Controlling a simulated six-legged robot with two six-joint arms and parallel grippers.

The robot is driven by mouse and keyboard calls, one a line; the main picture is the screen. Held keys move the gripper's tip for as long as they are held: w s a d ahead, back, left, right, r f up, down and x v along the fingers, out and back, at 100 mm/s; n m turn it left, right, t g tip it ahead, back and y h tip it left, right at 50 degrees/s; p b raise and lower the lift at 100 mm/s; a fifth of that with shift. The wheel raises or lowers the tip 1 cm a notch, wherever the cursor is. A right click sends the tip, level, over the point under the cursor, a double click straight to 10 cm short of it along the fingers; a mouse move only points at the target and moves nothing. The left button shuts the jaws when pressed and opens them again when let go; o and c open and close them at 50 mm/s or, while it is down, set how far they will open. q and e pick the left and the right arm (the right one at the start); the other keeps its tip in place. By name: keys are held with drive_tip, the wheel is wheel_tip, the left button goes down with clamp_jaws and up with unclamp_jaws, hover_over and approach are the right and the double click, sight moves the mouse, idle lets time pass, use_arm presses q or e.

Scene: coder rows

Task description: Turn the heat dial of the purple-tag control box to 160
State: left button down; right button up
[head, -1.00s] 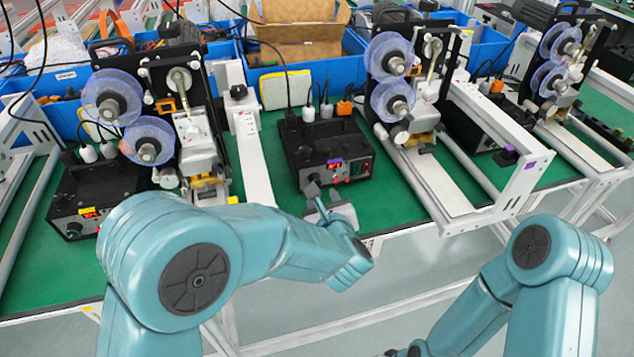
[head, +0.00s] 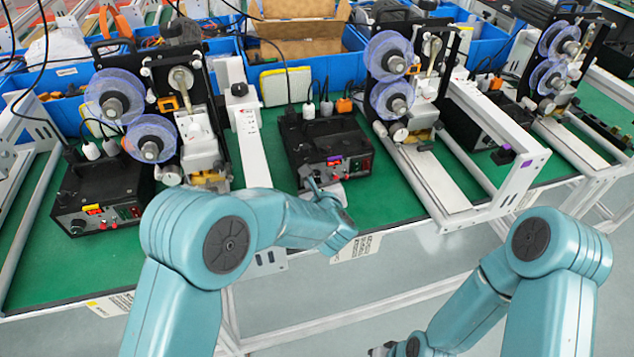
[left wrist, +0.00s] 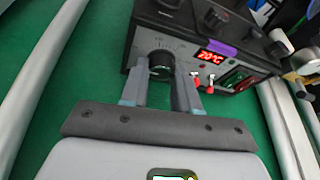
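The purple-tag control box (head: 318,132) is black and stands on the green mat in the middle of the head view. Its purple tag (left wrist: 222,51) sits by a red display (left wrist: 211,56) that appears to read 70 °C. The black heat dial (left wrist: 161,63) is left of the display, with a printed scale above it. My left gripper (left wrist: 160,76) is open, with one finger on each side of the dial; contact cannot be told. In the head view the left gripper (head: 322,190) is at the box's front. My right gripper (head: 388,350) is barely visible at the bottom edge.
A yellow-tag control box (head: 100,190) stands at left, and another black box (head: 480,130) at right. Coder machines with purple reels (head: 392,75) stand between them. Red switches (left wrist: 208,80) lie right of the dial, close to the right finger. White rails flank the box.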

use_arm(q)
drive_tip(key=shift+d+m+y+b, duration=0.1)
drive_tip(key=shift+m+y+b, duration=0.3)
drive_tip(key=shift+m+b, duration=0.3)
drive_tip(key=shift+d+m+g+y+b, duration=0.15)
drive_tip(key=shift+m+g+y+b, duration=0.4)
drive_tip(key=shift+m+y, duration=0.8)
drive_tip(key=shift+m, duration=0.25)
drive_tip(key=c, duration=1.1)
unclamp_jaws()
drive_tip(key=shift+r, duration=0.1)
